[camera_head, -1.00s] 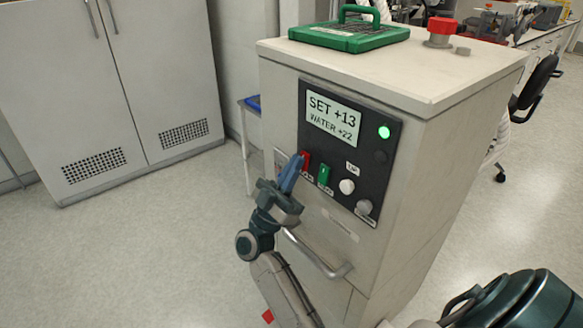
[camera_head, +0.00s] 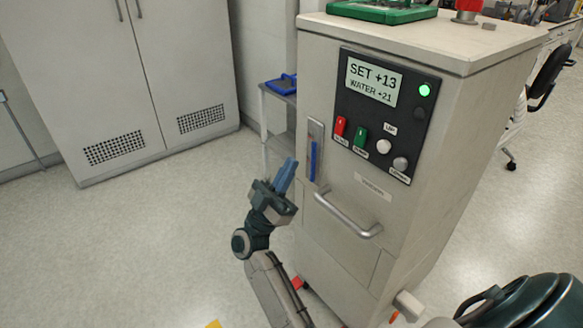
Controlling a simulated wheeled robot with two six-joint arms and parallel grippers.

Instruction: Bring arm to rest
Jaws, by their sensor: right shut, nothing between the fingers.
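My right gripper (camera_head: 286,174) is in the middle of the head view, its blue fingers pointing up. It is shut with nothing between the fingers. It hangs in front of and to the left of the beige control cabinet (camera_head: 440,215), and appears apart from it. The dark control panel (camera_head: 376,136) carries a display (camera_head: 374,82) reading SET +13 and WATER +21, a lit green lamp (camera_head: 425,90), a red switch (camera_head: 340,126), a green switch (camera_head: 361,138) and pale knobs. My left gripper is not in view.
The cabinet has a metal handle (camera_head: 345,216) and a blue upright strip (camera_head: 313,161) close right of my gripper. A green-framed lid (camera_head: 384,12) and a red button (camera_head: 467,8) are on top. Pale lockers (camera_head: 110,80) stand at back left. The floor at left (camera_head: 130,240) is clear.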

